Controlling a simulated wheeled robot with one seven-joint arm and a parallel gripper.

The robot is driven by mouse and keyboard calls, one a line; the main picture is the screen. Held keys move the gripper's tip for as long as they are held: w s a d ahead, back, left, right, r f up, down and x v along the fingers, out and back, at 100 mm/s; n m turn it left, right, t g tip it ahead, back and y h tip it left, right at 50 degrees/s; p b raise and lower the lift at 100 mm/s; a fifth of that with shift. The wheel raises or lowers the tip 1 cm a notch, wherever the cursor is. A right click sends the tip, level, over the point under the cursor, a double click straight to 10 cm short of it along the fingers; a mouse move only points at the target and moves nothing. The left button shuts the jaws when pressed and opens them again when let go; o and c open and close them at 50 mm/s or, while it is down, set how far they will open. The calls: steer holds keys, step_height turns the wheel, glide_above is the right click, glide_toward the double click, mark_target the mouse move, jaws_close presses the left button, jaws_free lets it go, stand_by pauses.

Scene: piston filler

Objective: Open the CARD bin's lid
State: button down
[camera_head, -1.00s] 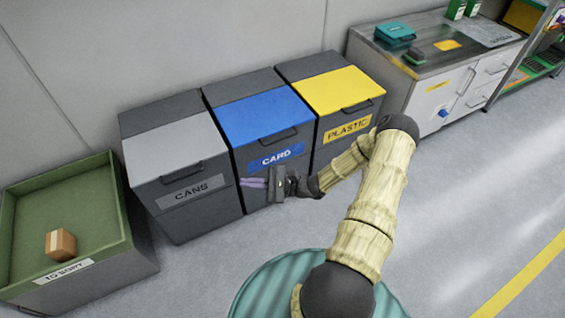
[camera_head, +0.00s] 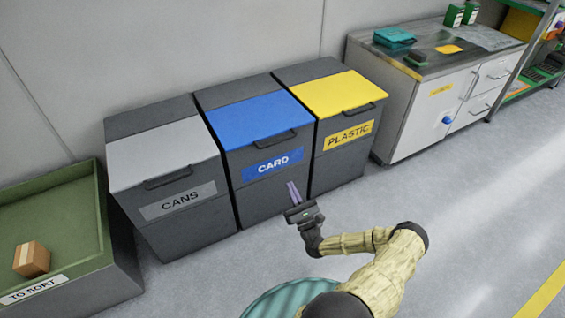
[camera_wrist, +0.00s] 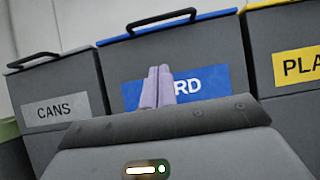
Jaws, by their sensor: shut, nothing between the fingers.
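The CARD bin (camera_head: 268,187) is dark grey with a blue lid (camera_head: 254,118) and stands between two other bins. Its lid is down. A dark bar handle (camera_head: 275,141) sits at the lid's front edge, above the blue CARD label; the handle also shows in the wrist view (camera_wrist: 161,20). My gripper (camera_head: 294,188) is shut and empty, in front of the bin's front face and below the label. In the wrist view, its pale purple fingers (camera_wrist: 157,85) are together and cover part of the CARD label, below the handle. I cannot tell the gap to the bin.
The CANS bin (camera_head: 175,215) with a grey lid stands left, the PLASTIC bin (camera_head: 345,150) with a yellow lid right. A green-lined TO SORT crate (camera_head: 85,225) holding a brown box (camera_head: 31,259) is far left. A workbench (camera_head: 430,110) stands right. Floor in front is clear.

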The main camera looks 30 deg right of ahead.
steer(key=s+r+x, duration=0.1)
steer(key=r+x, duration=0.1)
steer(key=x, duration=1)
steer(key=shift+r+b, duration=0.4)
steer(key=shift+b, duration=0.05)
steer(key=shift+r+p, duration=0.2)
steer(key=shift+p, duration=0.2)
